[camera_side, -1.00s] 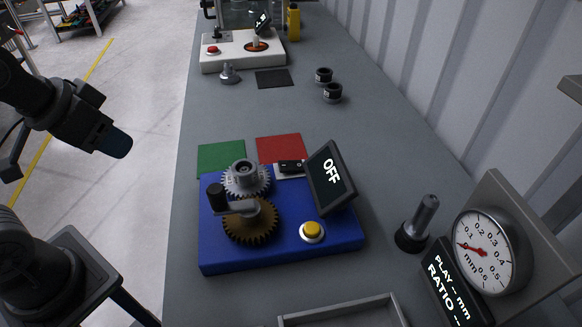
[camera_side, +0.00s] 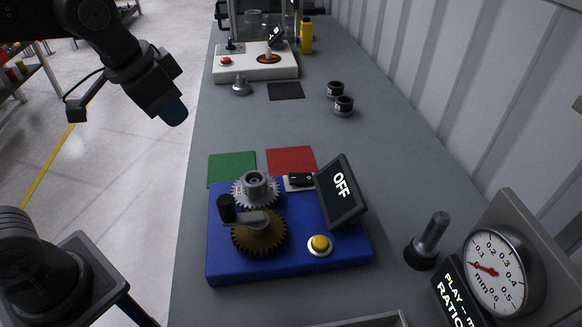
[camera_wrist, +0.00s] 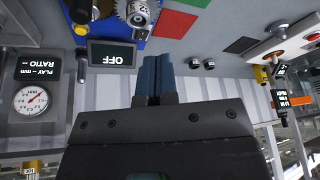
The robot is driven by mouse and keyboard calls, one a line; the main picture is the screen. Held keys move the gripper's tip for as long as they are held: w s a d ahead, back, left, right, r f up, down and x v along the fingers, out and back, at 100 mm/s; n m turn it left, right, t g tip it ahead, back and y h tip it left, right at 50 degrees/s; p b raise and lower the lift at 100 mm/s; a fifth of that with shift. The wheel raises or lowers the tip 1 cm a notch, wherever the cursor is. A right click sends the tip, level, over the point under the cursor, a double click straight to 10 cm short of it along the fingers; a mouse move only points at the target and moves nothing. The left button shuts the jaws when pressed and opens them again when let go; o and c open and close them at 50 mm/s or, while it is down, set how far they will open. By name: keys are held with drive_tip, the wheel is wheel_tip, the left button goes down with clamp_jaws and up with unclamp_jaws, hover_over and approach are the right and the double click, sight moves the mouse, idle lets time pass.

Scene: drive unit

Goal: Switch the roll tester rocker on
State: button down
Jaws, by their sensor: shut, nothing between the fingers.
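The roll tester is a blue box (camera_side: 225,262) on the grey bench, with a grey gear (camera_side: 255,188), a bronze gear (camera_side: 262,238) with a crank and a yellow button (camera_side: 319,244). Its small black rocker (camera_side: 300,179) sits on a white plate at the back edge, beside a tilted display (camera_side: 341,192) reading OFF. My gripper (camera_side: 173,112) is shut and empty, in the air left of the bench and well apart from the rocker.
A green mat (camera_side: 231,167) and a red mat (camera_side: 292,159) lie behind the tester. A dial gauge (camera_side: 497,270) and a dark upright post (camera_side: 430,240) stand to the right. A white joystick box (camera_side: 255,66) stands far back. The bench's left strip is clear.

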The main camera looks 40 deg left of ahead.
drive_tip(key=w+d+m+g, duration=0.1)
drive_tip(key=w+d+m, duration=0.25)
drive_tip(key=w, duration=0.45)
drive_tip(key=m+g+h, duration=0.1)
drive_tip(key=m+g, duration=0.1)
hover_over(293, 178)
drive_tip(key=s+a, duration=0.2)
drive_tip(key=f, duration=0.4)
drive_tip(key=shift+w+d+f, duration=0.2)
drive_tip(key=shift+d+f, duration=0.05)
drive_tip(key=shift+f, duration=0.1)
drive_tip(key=f, duration=0.8)
drive_tip(key=w+d+f, duration=0.1)
drive_tip(key=f, duration=0.3)
drive_tip(key=shift+w+d+f, duration=0.1)
drive_tip(key=shift+f, duration=0.75)
